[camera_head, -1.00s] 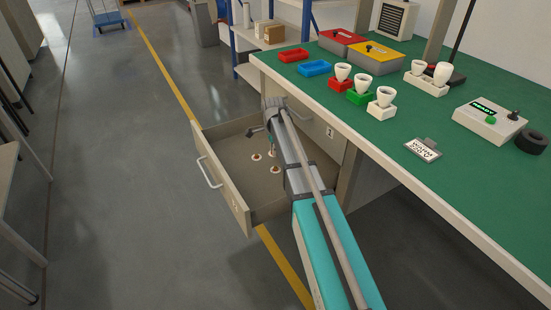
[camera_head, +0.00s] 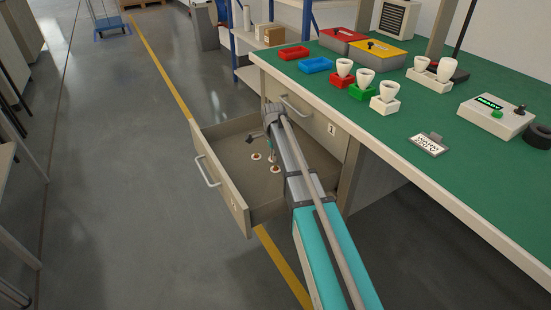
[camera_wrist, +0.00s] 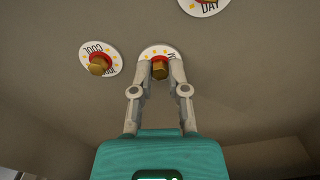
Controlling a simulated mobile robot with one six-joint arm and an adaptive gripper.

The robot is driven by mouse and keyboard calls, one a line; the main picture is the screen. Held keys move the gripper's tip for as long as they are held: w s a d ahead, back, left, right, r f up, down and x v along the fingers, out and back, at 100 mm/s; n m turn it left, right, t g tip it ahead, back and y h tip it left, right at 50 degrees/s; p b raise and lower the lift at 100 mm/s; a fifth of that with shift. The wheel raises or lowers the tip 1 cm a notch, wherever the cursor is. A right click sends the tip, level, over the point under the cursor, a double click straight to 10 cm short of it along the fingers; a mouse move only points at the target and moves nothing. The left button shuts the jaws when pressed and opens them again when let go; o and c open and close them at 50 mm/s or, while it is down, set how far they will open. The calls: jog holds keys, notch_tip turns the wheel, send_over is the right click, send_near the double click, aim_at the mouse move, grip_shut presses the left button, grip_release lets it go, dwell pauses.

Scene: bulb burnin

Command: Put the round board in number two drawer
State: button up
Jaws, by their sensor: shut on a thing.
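A round white board (camera_wrist: 148,52) with a red ring and brown knob is at my gripper's fingertips (camera_wrist: 160,74) in the wrist view. My gripper is shut on its knob and partly covers the board. Two more such boards lie on the drawer floor: one reading "COOL" (camera_wrist: 110,67) to the left and one reading "DAY" (camera_wrist: 205,5) at the top edge. In the head view, my gripper reaches down inside the open drawer (camera_head: 228,155), among the small boards (camera_head: 255,156). I cannot tell whether the held board touches the floor.
The green-topped bench (camera_head: 400,125) holds coloured trays, white cups on blocks and a control box (camera_head: 494,115). The bench edge runs close along my arm. The floor left of the drawer is clear.

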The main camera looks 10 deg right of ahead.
jog(key=shift+f, duration=0.15)
jog(key=o, duration=0.7)
dwell(0.3)
notch_tip(320, 180, up, 12)
jog(key=p, duration=1.2)
dwell(0.7)
